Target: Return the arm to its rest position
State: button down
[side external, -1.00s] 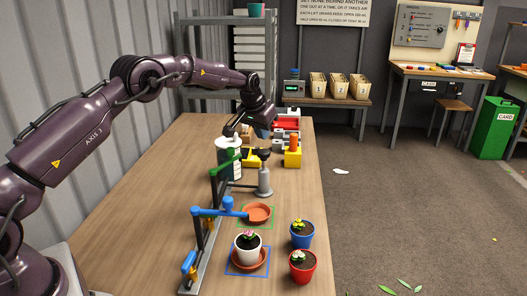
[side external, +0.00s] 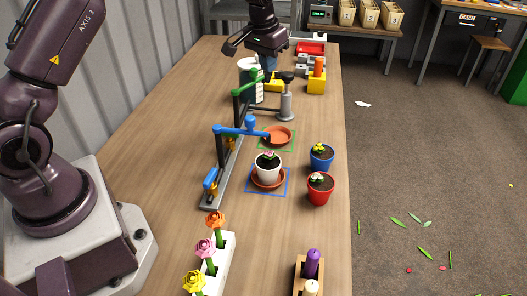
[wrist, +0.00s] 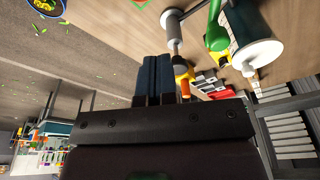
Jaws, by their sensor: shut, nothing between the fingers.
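My gripper (side external: 267,64) is over the far part of the wooden table (side external: 150,150), behind the canister. Its dark blue fingers (wrist: 152,78) are pressed together in the wrist view, with nothing held between them. In the side view, part of my arm's middle run is out of frame above.
A rack with blue (side external: 243,131) and green levers stands mid-table beside a canister (side external: 248,80) and grey stand (side external: 286,106). A white pot (side external: 267,169) sits on a saucer in a blue square. Blue (side external: 321,160) and red pots (side external: 320,190) stand right. The left table is clear.

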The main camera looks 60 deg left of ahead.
jog(key=s+d+r+m+t, duration=0.1)
jog(key=s+d+r, duration=0.3)
jog(key=s, duration=0.6)
jog(key=s+d+r+m+t, duration=0.1)
jog(key=s+d+r, duration=0.3)
jog(key=s, duration=0.7)
jog(key=s+d+r+t, duration=0.1)
jog(key=s+d+r, duration=0.4)
jog(key=s, duration=0.5)
jog(key=shift+s+r+m, duration=0.35)
jog(key=shift+r+m, duration=0.05)
jog(key=shift+r, duration=0.5)
